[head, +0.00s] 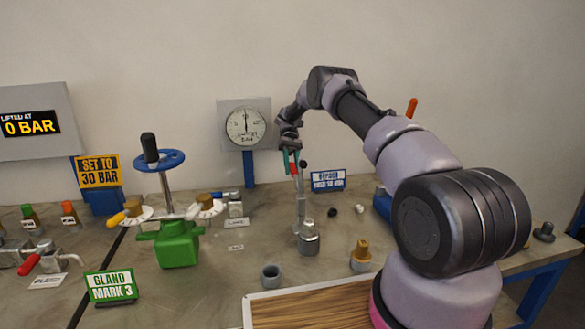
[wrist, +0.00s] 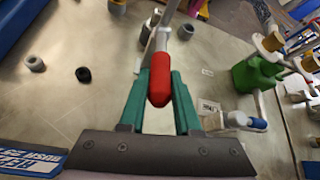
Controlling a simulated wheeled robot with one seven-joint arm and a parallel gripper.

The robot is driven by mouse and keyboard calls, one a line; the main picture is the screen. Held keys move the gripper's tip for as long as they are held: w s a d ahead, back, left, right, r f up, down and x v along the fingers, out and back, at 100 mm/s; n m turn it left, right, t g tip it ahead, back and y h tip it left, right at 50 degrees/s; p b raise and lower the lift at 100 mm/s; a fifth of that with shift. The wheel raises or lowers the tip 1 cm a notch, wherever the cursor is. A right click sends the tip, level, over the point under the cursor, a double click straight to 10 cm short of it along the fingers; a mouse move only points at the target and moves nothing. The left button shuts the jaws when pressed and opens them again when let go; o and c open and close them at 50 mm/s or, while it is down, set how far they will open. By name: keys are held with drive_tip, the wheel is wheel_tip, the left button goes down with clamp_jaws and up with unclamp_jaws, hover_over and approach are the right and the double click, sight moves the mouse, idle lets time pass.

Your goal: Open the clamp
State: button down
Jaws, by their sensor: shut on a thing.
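The clamp's red handle (wrist: 160,84) sits between the two green fingers of my gripper (wrist: 158,98) in the wrist view, with a finger against each side. In the head view my gripper (head: 290,160) reaches down from above at the centre of the bench. The handle's red tip (head: 302,164) shows beside the fingers. The clamp's grey metal lever (head: 301,205) stands nearly upright below it. It rises from a round grey metal fitting (head: 309,242) on the bench. The fingers hide part of the handle, and the clamp's lower end is cut off in the wrist view.
A green valve (head: 178,245) with a blue handwheel stands to the left. A grey cup (head: 271,276) and a brass-topped fitting (head: 361,254) stand nearer me. A wooden-floored tray (head: 320,308) lies at the front. A pressure gauge (head: 245,125) stands behind the clamp.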

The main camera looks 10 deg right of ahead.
drive_tip(key=shift+f, duration=0.1)
idle(0.3)
drive_tip(key=c, duration=0.6)
unclamp_jaws()
